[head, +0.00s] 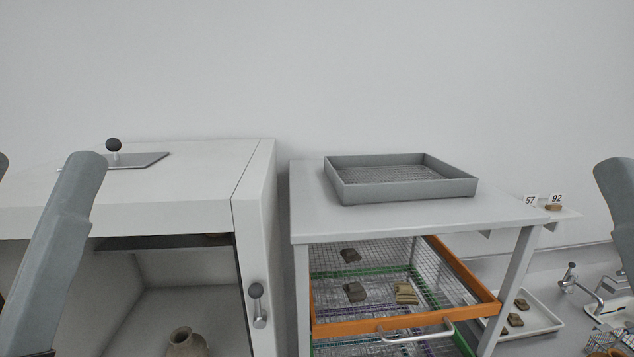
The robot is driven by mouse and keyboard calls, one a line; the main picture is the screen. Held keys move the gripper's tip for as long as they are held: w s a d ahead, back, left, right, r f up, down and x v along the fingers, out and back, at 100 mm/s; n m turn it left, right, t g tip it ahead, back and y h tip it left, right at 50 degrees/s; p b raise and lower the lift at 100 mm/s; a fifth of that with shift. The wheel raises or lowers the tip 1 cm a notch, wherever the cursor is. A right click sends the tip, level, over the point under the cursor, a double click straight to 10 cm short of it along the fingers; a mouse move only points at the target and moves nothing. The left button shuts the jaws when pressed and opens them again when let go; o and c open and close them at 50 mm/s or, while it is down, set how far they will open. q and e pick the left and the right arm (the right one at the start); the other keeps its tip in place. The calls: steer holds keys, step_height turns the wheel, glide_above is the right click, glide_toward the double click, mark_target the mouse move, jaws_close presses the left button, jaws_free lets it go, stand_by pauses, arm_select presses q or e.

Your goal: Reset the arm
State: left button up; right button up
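My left arm comes in at the left edge and my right arm at the right edge. Only grey links of both arms show, and neither gripper is in the picture. The left link stands in front of a white cabinet (255,205). The right link is in front of the wall, above the right-hand bench.
A grey mesh tray (405,194) sits on a stand (310,217). Below, an orange-framed wire drawer (405,324) holds several sherds (355,292). The open-fronted cabinet holds a jar (187,343). At right are a white tray (540,318) with sherds and a shelf with tags.

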arm_select(q)
step_height(320, 180, up, 20)
steer(key=p, duration=1.7)
steer(key=shift+w, duration=0.1)
steer(key=shift+c, duration=0.3)
